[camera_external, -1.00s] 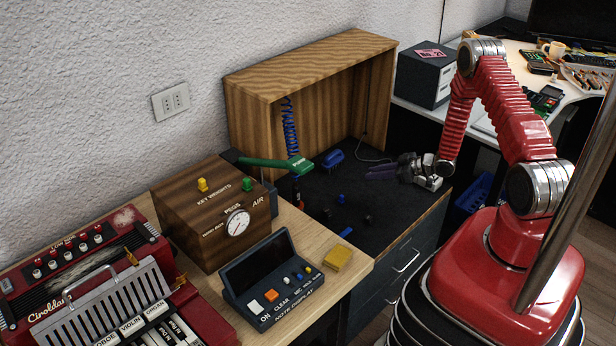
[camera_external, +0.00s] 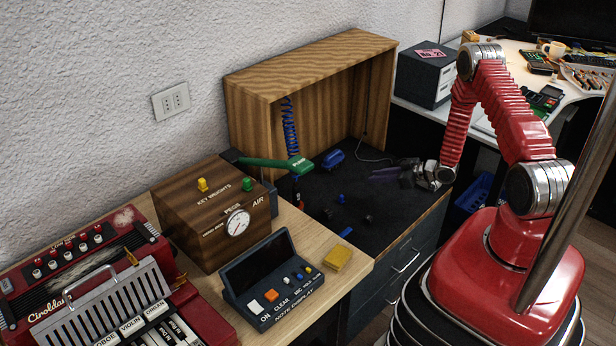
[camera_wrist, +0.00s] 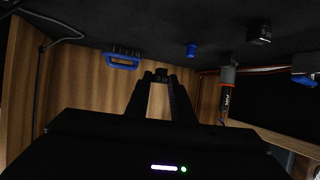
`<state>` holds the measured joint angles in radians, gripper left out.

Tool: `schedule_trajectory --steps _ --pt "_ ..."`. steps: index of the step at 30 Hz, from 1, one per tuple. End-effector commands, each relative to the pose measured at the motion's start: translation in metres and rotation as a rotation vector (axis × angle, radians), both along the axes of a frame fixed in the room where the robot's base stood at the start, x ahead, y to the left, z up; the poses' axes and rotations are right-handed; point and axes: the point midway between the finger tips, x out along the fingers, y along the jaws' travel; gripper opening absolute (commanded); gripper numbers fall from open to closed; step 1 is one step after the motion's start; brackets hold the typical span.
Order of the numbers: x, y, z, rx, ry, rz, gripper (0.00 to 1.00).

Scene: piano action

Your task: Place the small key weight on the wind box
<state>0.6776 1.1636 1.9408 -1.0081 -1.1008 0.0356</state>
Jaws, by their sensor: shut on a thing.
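My gripper (camera_external: 388,172) is over the back right of the black work surface, its fingers pointing left in the external view. In the wrist view my gripper (camera_wrist: 161,78) is shut on a small dark piece (camera_wrist: 161,73) at the fingertips, which looks like the small key weight; the fingers partly hide it. The wind box (camera_external: 183,228) is the brown wooden box with a round gauge and the words KEY WEIGHTS, PEGS and AIR. A yellow peg (camera_external: 202,184) and a green peg (camera_external: 247,184) stand on its top. My gripper is well to the right of it.
A wooden cabinet (camera_external: 312,65) encloses the back of the black surface (camera_external: 380,233). Small blue and black pieces and a blue clamp-like item (camera_external: 333,158) lie there. A green-handled tool (camera_external: 275,163) sticks out beside the wind box. A note display (camera_external: 272,280) stands in front.

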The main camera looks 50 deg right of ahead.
Motion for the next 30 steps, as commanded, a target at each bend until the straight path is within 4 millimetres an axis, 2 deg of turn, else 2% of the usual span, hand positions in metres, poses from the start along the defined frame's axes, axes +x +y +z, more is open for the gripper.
schedule_trajectory --steps 4,8,17,30 --pt "-0.009 -0.012 -0.006 0.0 0.001 -0.081 0.0" --pt "-0.009 -0.02 0.005 -0.002 -0.001 -0.153 0.0" --pt "0.001 -0.024 0.054 -0.002 -0.003 -0.284 0.0" --pt "0.015 -0.003 0.134 -0.002 -0.004 -0.39 0.0"
